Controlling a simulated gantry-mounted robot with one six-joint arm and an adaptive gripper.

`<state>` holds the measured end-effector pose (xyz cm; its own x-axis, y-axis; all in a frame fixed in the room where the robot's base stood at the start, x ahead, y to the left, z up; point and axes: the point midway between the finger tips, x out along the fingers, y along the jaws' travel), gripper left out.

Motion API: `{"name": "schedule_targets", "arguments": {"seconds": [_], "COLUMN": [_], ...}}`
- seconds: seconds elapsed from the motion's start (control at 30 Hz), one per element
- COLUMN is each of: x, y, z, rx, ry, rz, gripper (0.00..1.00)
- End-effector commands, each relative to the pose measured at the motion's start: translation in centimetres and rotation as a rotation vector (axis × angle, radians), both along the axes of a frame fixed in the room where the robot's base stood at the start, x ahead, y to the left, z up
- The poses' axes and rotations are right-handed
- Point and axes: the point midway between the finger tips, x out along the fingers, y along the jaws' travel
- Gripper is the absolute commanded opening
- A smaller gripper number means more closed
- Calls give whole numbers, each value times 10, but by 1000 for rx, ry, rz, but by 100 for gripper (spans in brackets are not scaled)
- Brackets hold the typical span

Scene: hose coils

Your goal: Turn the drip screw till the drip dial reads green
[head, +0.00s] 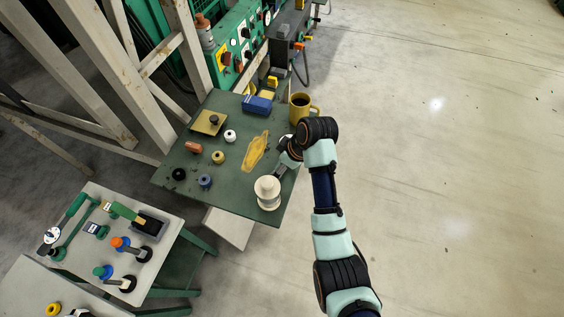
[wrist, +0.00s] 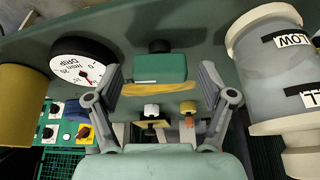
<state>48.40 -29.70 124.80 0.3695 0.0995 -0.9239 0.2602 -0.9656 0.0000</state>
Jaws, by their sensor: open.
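The drip dial (wrist: 80,65), a round white face marked DRIP in a black rim, shows at the upper left of the wrist view. A small red mark shows near its lower edge; I see no green on the face and cannot read it exactly. A green block (wrist: 160,67) with a dark knob (wrist: 160,46), possibly the drip screw, sits at the centre. My gripper (wrist: 160,80) is open and empty, its fingers spread to either side of the block's near end, apart from the knob. In the head view my gripper (head: 285,158) is over the green table's right side, hiding the block.
A pale cylinder (wrist: 275,75) with dark labels stands close on the right; it also shows in the head view (head: 268,190). A yellow mug (head: 300,106) stands behind my gripper. A yellow cloth-like patch (head: 255,150) and several small parts lie to the left on the table (head: 240,188).

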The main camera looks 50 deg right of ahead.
Motion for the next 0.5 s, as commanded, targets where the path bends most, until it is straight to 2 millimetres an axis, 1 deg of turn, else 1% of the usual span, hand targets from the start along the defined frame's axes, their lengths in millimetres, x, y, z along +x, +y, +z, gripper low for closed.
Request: {"name": "schedule_targets", "arguments": {"seconds": [0.07, 0.17, 0.3, 0.4, 0.5], "x": [-1, -4, -15, -22, -26], "y": [0, -2, -5, -7, -7], "z": [2, 13, 40, 56, 66], "rx": [-1, -2, -2, -2, -1], "ry": [-1, -4, -4, -3, -1], "rz": [0, -1, -2, -1, 0], "gripper": [81, 81, 81, 81, 81]}}
